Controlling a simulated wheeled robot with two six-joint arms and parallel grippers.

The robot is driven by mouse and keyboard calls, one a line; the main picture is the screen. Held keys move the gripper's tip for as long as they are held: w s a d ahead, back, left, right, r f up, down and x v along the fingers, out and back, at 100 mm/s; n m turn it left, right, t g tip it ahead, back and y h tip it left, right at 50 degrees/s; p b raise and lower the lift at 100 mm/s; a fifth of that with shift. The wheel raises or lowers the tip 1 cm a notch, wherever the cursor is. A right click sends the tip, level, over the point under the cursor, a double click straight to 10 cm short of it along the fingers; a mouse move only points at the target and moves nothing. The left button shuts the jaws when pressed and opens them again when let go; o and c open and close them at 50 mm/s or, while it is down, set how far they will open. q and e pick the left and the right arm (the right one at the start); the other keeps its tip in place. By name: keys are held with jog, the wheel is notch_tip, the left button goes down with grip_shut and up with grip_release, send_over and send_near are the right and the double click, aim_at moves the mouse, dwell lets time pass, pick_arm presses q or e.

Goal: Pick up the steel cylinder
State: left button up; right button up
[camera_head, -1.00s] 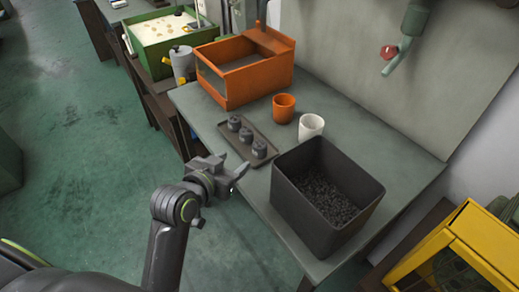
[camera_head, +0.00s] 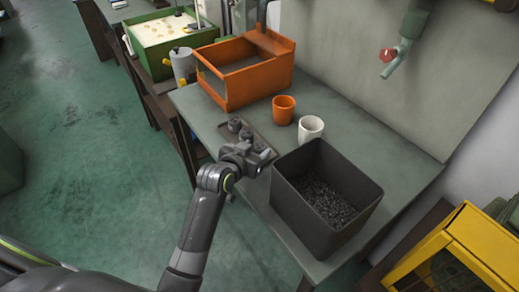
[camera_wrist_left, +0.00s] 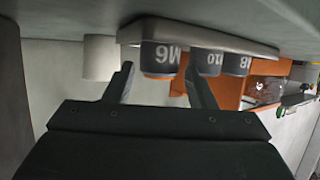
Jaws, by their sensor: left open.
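In the head view the far one (camera_head: 234,124) and the middle one (camera_head: 246,133) show; the near one is largely hidden by my gripper. My left gripper (camera_head: 260,158) is open and empty at the near end of the tray. The left wrist view is upside down. There the cylinder marked M6 (camera_wrist_left: 160,56) appears between my open fingers (camera_wrist_left: 160,76), beyond their tips; contact cannot be told. Cylinders marked 10 (camera_wrist_left: 207,62) and M8 (camera_wrist_left: 237,63) stand beside it.
A dark bin (camera_head: 290,200) of small dark pieces stands close right of my gripper. A white cup (camera_head: 311,128) and an orange cup (camera_head: 283,109) stand behind. An orange open box (camera_head: 222,92) is at the back. The bench's left front edge (camera_head: 205,140) is near.

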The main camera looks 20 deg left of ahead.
pick_arm(q)
jog(key=shift+x, duration=1.6)
jog(key=shift+f, duration=0.1)
jog(key=c, duration=0.9)
notch_tip(320, 180, up, 10)
jog(key=shift+f, duration=0.1)
jog(key=shift+s+r, duration=0.1)
jog(key=shift+r, duration=0.45)
notch_tip(320, 180, up, 6)
jog(key=y, duration=0.1)
send_over(257, 149)
jog(key=s+a+r, duration=0.1)
jog(key=s+r, duration=0.1)
jog(key=s+r+n+y, duration=0.1)
jog(key=s+r, duration=0.1)
jog(key=s, duration=0.1)
jog(key=s+a+r+n, duration=0.1)
jog(key=s+r, duration=0.1)
jog(key=shift+s+a+r+y, duration=0.25)
jog(key=shift+a+y, duration=0.05)
